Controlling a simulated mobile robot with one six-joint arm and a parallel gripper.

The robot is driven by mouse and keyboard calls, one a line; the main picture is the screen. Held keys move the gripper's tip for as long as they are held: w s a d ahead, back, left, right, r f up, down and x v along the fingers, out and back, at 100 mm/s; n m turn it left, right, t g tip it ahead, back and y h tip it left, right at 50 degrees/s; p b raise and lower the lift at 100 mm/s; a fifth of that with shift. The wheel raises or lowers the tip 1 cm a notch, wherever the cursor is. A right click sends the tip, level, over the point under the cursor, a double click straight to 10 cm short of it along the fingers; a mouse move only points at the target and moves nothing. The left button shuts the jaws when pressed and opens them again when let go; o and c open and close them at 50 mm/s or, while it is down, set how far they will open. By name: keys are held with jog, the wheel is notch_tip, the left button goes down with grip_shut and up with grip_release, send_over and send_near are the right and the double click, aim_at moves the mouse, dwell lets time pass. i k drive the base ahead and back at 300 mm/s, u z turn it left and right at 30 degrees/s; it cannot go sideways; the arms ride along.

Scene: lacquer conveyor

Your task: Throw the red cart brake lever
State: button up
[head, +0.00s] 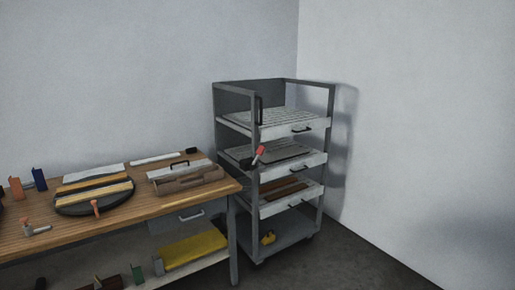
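The cart (235,112) is a grey metal rack with several shelves and stands in the corner, right of the workbench. The red brake lever (260,152) is a short red handle on the cart's front left post, at about the height of the second shelf. It tilts up and to the right from a dark mount (247,163). My gripper is not in view, and nothing covers the lever.
A wooden workbench (120,221) fills the left, holding a round dark tray with bars, a grey toolbox (187,180) and small clamps. A yellow case (192,251) lies on its lower shelf. The floor (340,262) right of the cart is clear.

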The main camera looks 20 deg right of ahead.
aim_at(262, 149)
jog(key=u, duration=0.1)
jog(key=i, duration=1.1)
jog(key=u, duration=0.35)
